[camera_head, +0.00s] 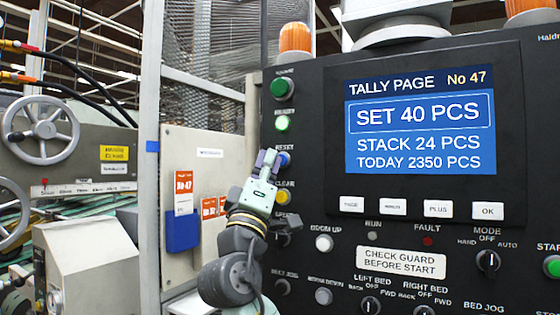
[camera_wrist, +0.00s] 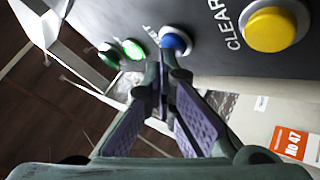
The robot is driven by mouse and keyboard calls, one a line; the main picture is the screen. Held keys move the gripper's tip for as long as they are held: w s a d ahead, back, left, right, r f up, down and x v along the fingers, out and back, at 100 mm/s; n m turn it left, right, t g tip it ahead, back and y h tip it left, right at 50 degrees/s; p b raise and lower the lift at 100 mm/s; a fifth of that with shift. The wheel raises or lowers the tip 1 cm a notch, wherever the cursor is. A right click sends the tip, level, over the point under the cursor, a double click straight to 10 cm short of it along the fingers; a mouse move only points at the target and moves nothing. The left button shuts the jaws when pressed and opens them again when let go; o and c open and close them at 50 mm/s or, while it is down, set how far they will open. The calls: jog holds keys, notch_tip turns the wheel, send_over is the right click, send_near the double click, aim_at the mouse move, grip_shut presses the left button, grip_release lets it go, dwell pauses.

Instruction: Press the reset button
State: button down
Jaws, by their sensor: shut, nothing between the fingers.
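The blue reset button (camera_head: 284,159) sits on the dark control panel, under the label RESET, between the green button above and the yellow CLEAR button below. My gripper (camera_head: 267,160) is shut and empty, with its fingertips just left of the blue button in the head view. In the wrist view the fingertips (camera_wrist: 166,62) overlap the lower edge of the blue button (camera_wrist: 174,41), and the top of its dome shows. I cannot tell whether the fingertips touch it.
The yellow CLEAR button (camera_wrist: 270,28) is close to the fingers, and a lit green button (camera_head: 283,123) is above. The screen (camera_head: 420,120) reads SET 40 PCS, STACK 24 PCS. A blue holder (camera_head: 182,230) and cards hang on the cabinet left of my arm.

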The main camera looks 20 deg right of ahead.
jog(key=shift+s+a, duration=0.45)
jog(key=shift+a, duration=0.05)
jog(key=shift+s+a+b, duration=0.3)
jog(key=shift+s+a, duration=0.5)
jog(key=shift+a, duration=0.2)
jog(key=shift+s+a+b, duration=0.25)
jog(key=shift+s+a, duration=0.5)
jog(key=shift+a, duration=0.25)
